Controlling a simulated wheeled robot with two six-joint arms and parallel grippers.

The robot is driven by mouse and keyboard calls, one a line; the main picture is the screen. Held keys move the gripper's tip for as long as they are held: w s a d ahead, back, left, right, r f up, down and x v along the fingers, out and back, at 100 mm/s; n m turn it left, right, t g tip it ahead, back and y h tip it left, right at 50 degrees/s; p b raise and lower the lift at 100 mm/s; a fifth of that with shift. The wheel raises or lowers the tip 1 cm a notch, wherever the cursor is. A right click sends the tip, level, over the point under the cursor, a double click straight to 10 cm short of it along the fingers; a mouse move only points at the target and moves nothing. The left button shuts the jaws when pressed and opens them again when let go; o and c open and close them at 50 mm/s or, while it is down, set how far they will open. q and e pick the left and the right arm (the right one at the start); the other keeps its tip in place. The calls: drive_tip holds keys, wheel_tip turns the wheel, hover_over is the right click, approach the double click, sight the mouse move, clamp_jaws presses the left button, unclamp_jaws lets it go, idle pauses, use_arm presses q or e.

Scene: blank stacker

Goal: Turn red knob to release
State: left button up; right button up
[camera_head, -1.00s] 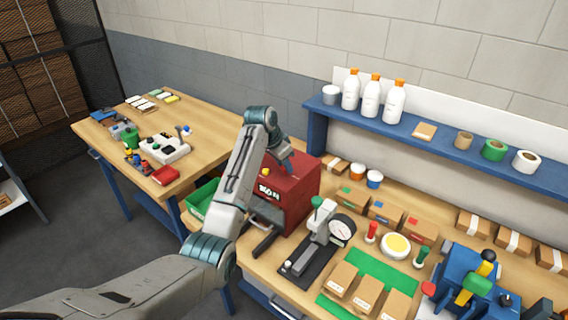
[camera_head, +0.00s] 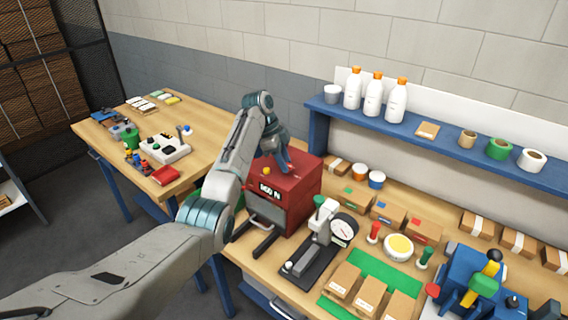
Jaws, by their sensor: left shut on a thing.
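The red machine (camera_head: 303,184) stands on the near bench, with a small lit display (camera_head: 270,190) on its front and a yellow button (camera_head: 266,171) on top. My left gripper (camera_head: 286,169) points down onto the top of this machine and is shut at its upper face. The red knob cannot be made out apart from the red housing; the fingers are closed on it and cover it. My right gripper is not in view.
A hand press with a dial gauge (camera_head: 343,231) stands right of the machine. A blue shelf (camera_head: 440,143) with bottles runs behind. A second bench (camera_head: 195,122) stands left.

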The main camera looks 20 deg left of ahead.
use_arm(q)
drive_tip(key=shift+m, duration=0.5)
drive_tip(key=o, duration=1)
drive_tip(key=shift+c, duration=0.2)
